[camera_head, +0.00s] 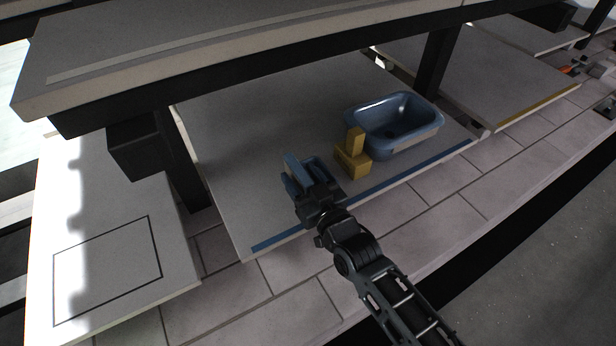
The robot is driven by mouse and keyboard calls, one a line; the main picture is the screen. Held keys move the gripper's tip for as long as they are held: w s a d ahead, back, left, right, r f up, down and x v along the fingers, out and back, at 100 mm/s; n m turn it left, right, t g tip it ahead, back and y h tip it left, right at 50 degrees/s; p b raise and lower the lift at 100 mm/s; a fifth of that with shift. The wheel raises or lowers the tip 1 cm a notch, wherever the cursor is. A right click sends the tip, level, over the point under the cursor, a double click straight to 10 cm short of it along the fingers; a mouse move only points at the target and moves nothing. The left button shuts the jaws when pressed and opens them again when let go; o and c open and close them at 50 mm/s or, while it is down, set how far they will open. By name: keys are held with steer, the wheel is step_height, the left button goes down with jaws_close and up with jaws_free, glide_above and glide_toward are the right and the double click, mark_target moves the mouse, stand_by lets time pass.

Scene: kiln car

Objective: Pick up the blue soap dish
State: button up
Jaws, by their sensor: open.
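A small blue dish-like piece (293,163), which looks like the soap dish, sits low over the grey shelf board (225,140). My gripper (306,178) is at it, coming from the front right, and partly hides it. The jaws are open. I cannot tell whether the fingers touch the piece or whether all of it lies between them. A larger blue basin (422,134) stands upright on the same board, to the right of the gripper.
A yellow stepped block (354,168) stands between my gripper and the basin, close to both. A thick upper shelf (200,50) overhangs the back of the board. Dark posts (437,62) stand right and left. A blue strip (400,178) marks the front edge.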

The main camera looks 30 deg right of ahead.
jaws_close()
stand_by(0.5)
